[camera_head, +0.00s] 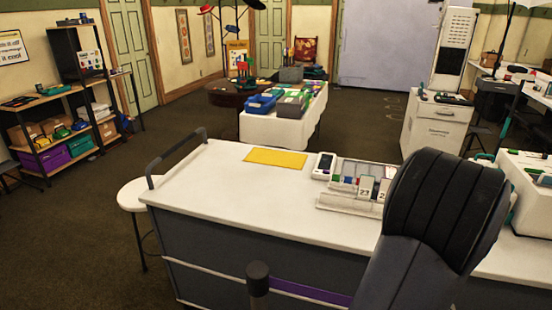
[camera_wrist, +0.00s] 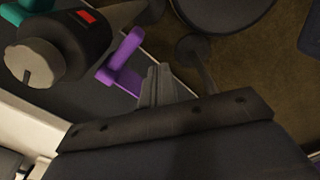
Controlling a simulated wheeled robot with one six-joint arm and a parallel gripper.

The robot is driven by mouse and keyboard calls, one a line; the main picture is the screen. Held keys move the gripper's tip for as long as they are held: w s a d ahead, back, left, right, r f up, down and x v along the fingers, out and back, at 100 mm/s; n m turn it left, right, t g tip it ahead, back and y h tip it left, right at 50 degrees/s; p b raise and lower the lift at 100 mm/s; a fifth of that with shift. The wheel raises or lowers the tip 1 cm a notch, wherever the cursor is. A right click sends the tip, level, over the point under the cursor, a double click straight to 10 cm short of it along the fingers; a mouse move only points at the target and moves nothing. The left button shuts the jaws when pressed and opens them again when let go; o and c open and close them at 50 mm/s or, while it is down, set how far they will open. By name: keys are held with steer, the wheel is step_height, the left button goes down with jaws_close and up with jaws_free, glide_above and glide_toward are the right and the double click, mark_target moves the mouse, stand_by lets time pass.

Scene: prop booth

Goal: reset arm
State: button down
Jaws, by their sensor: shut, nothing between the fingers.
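My gripper (camera_wrist: 158,78) shows in the wrist view, its grey fingers together with nothing between them. It points toward the top of that view, apart from anything I can make out as a grasped object. In the head view my arm fills the lower right foreground, and the fingers are hidden there. The arm stands in front of the white counter (camera_head: 210,185) and covers part of its right side.
On the counter lie a yellow sheet (camera_head: 276,157), a white handheld device (camera_head: 324,165) and a tray of number cards (camera_head: 340,203). A white stool (camera_head: 133,195) stands left. Carpet (camera_head: 60,230) is open at left. Brown floor (camera_wrist: 265,60) shows in the wrist view.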

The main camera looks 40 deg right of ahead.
steer(key=w+a+f+b, duration=0.1)
steer(key=w+a+f, duration=0.1)
steer(key=w+a, duration=0.4)
steer(key=w+a+f+b, duration=0.1)
steer(key=w+a, duration=0.5)
steer(key=w, duration=0.4)
steer(key=shift+w+a+f, duration=0.15)
steer(key=shift+a+f, duration=0.2)
steer(key=shift+f, duration=0.05)
steer(key=shift+r, duration=0.1)
stand_by(0.4)
